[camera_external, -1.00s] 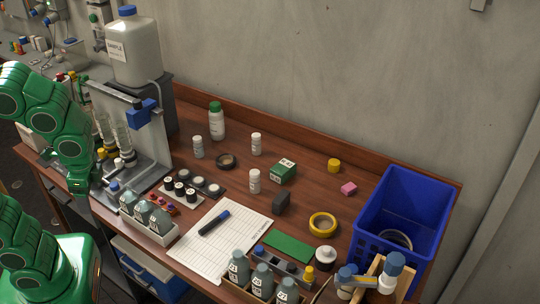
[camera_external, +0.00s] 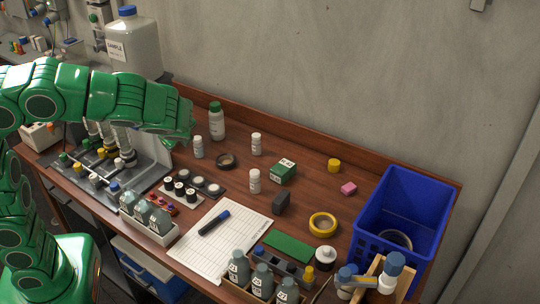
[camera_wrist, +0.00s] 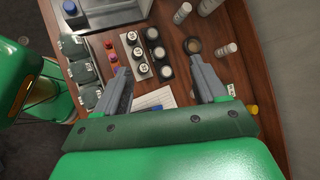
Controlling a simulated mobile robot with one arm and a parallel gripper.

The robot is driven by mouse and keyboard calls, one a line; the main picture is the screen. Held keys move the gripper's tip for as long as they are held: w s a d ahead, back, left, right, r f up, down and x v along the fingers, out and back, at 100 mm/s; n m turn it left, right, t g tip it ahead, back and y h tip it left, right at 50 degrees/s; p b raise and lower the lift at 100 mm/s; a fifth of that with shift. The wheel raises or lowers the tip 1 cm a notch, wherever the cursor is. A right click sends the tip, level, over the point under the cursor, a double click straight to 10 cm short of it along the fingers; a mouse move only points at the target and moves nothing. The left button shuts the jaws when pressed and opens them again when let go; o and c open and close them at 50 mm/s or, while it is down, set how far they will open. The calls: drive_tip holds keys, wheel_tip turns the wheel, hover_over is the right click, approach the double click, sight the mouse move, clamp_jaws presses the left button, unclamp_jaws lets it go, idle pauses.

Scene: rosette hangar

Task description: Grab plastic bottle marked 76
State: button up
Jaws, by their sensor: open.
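I cannot read a 76 on any bottle. Small white bottles stand on the bench in the external view: one at left (camera_external: 198,147), one further back (camera_external: 256,143) and one nearer the middle (camera_external: 255,181). A larger white bottle with a green cap (camera_external: 217,120) stands behind them. Grey labelled bottles stand in a left rack (camera_external: 160,236) and a front rack (camera_external: 262,292). In the wrist view, my gripper (camera_wrist: 159,62) is open and empty above the bench, its fingers either side of dark-based round containers (camera_wrist: 155,50). The external view hides its fingertips behind my arm.
A black ring (camera_external: 226,161), green box (camera_external: 283,172) and dark block (camera_external: 281,203) lie among the bottles. A paper sheet with a blue marker (camera_external: 214,223) lies in front. A blue crate (camera_external: 437,202) stands at right. The wall closes off the back.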

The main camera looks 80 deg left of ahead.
drive_tip(key=w+a+m+t+y, duration=0.25)
drive_tip(key=w+m, duration=0.25)
drive_tip(key=w, duration=0.7)
drive_tip(key=m+t+y, duration=0.1)
drive_tip(key=m+y, duration=0.1)
drive_tip(key=m, duration=0.4)
hover_over(255, 180)
drive_tip(key=d, duration=0.4)
wheel_tip(255, 180, down, 3)
drive_tip(key=shift+n, duration=0.3)
wheel_tip(255, 180, down, 22)
drive_tip(key=shift+a+f, duration=0.1)
drive_tip(key=shift+f, duration=0.65)
drive_tip(key=shift+s+f+x, duration=0.1)
drive_tip(key=shift+s+x, duration=0.05)
drive_tip(key=shift+x, duration=1.15)
drive_tip(key=shift+s+f+x, duration=0.15)
drive_tip(key=shift+x, duration=1.15)
drive_tip(key=shift+s+f+x, duration=0.1)
drive_tip(key=shift+x, duration=1.25)
drive_tip(key=c, duration=1)
drive_tip(key=shift+c, duration=0.2)
